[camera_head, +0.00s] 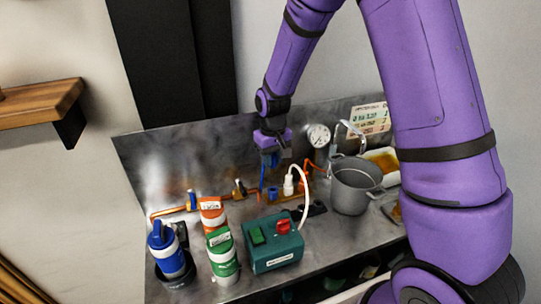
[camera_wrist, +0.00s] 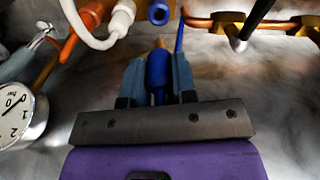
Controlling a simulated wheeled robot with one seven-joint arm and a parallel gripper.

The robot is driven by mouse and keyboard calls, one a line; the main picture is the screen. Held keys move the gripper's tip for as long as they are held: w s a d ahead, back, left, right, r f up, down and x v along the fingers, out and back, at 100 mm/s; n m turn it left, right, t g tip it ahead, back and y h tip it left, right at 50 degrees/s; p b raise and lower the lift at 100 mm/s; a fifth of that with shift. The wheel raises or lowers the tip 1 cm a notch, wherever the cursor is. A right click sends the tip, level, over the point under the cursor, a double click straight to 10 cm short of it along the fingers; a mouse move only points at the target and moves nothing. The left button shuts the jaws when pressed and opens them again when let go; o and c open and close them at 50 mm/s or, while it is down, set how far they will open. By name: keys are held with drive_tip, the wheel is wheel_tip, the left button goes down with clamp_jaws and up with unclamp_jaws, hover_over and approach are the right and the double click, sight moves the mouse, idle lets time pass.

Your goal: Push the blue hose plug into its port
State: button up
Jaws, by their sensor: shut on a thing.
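My gripper (camera_head: 270,158) is above the back of the metal counter, pointing down. In the wrist view my gripper (camera_wrist: 157,80) is shut on the blue hose plug (camera_wrist: 158,66), with a grey finger on each side. A thin blue hose (camera_wrist: 180,36) shows beside the plug; it also hangs below the gripper in the head view (camera_head: 262,176). A blue ring-shaped port (camera_wrist: 158,13) is ahead of the plug in the wrist view, with a gap between them. In the head view a small blue fitting (camera_head: 272,194) sits below the gripper, seemingly this port.
A white fitting (camera_head: 288,184) with a white hose stands right of the port. Copper pipes (camera_head: 215,202) run along the back.

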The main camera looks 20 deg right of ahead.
drive_tip(key=shift+d+f, duration=0.1)
drive_tip(key=shift+f, duration=3)
drive_tip(key=shift+f, duration=1.55)
drive_tip(key=o, duration=1.3)
drive_tip(key=shift+c, duration=0.2)
drive_tip(key=shift+c, duration=0.5)
